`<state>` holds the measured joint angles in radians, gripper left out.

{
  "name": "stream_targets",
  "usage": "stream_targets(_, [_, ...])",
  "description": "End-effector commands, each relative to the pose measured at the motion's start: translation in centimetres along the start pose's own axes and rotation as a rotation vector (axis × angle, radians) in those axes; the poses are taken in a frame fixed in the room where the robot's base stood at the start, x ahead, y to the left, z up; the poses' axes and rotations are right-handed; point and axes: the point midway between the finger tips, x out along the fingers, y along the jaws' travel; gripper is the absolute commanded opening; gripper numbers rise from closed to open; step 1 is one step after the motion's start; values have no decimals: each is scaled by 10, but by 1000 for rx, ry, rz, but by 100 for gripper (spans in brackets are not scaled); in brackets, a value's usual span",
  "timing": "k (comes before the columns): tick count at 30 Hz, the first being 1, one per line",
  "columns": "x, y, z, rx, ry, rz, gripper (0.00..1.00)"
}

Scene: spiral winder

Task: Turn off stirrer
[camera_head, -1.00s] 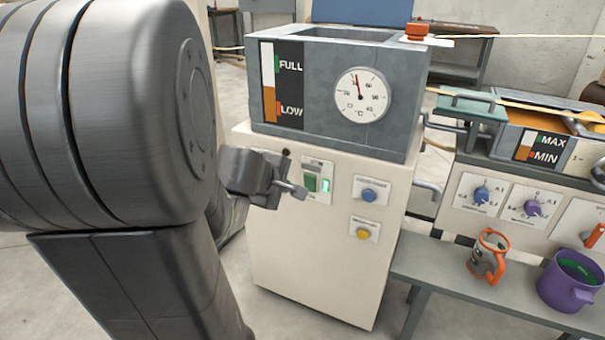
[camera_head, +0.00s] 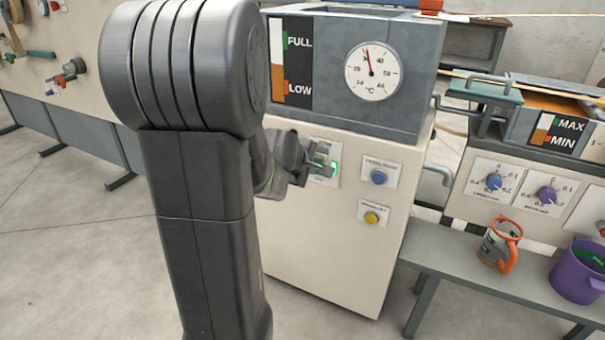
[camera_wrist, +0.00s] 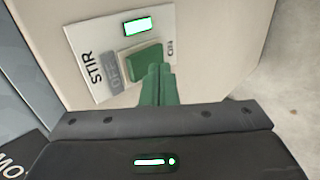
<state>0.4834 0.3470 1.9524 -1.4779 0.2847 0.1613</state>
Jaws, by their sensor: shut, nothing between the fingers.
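The stirrer switch is a green rocker (camera_wrist: 144,64) on a white plate marked STIR (camera_wrist: 100,66), on the front of the cream cabinet (camera_head: 320,250). A small indicator above the rocker is lit green (camera_wrist: 137,25). My gripper (camera_wrist: 158,70) is shut and empty; its fingertips are at the edge of the rocker in the wrist view, and I cannot tell whether they touch it.
A blue button (camera_head: 378,177) and a yellow button (camera_head: 371,217) sit right of the switch. The grey tank (camera_head: 415,75) with a dial (camera_head: 372,71) stands above. A bench (camera_head: 440,255) holds an orange-handled mug (camera_head: 499,244) and a purple pot (camera_head: 580,272).

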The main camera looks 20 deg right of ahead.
Motion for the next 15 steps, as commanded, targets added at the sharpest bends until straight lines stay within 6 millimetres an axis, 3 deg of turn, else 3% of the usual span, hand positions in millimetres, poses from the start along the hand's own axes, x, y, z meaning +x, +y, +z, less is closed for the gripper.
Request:
stream_targets(5, [9,13,0,-1,0,-1,0])
stream_targets(15, [12,15,0,-1,0,-1,0])
